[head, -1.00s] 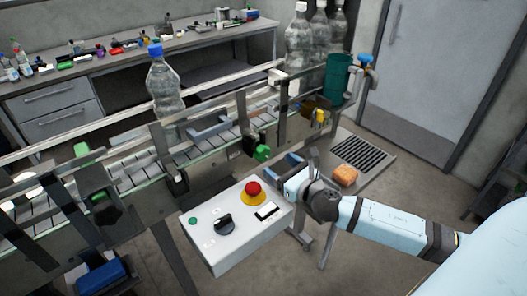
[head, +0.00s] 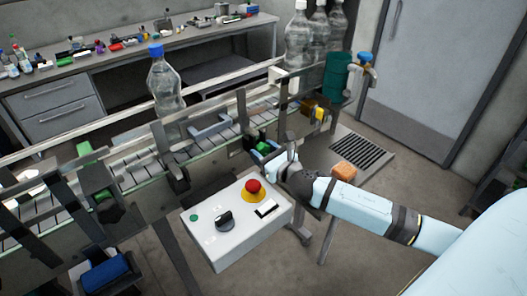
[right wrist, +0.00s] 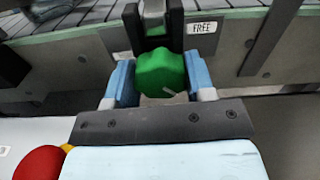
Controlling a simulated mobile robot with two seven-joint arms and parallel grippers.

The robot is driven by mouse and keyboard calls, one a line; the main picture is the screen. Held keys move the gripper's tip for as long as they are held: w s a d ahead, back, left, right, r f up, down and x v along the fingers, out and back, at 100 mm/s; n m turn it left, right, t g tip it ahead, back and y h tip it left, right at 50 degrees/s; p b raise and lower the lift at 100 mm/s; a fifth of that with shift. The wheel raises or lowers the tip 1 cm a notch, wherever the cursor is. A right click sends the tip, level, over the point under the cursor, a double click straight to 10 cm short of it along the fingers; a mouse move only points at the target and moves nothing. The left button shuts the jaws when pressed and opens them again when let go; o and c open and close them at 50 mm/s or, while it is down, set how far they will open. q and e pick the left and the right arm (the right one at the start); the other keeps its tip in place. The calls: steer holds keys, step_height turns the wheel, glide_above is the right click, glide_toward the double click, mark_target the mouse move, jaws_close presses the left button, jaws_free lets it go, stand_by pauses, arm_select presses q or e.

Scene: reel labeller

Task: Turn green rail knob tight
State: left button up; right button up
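The green rail knob (head: 263,147) sits on the near side of the conveyor, at a rail bracket. It shows large in the right wrist view (right wrist: 161,72), with a small pale mark low on its face. My right gripper (head: 266,157) is at the knob, with one blue finger on each side of it in the right wrist view (right wrist: 160,82). The knob nearly fills the space between the fingers; whether they press on it I cannot tell. A label reading "FREE" (right wrist: 201,28) is to the right of the knob. My left gripper is not in view.
A control box (head: 240,240) with a red emergency button (head: 253,186) and a black switch stands just below my right gripper. A bottle with a blue cap (head: 164,85) stands on the conveyor. An orange block (head: 344,171) lies on the grated side table (head: 325,168).

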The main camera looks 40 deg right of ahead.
steer(key=shift+c, duration=0.6)
steer(key=shift+m, duration=0.8)
steer(key=o, duration=0.9)
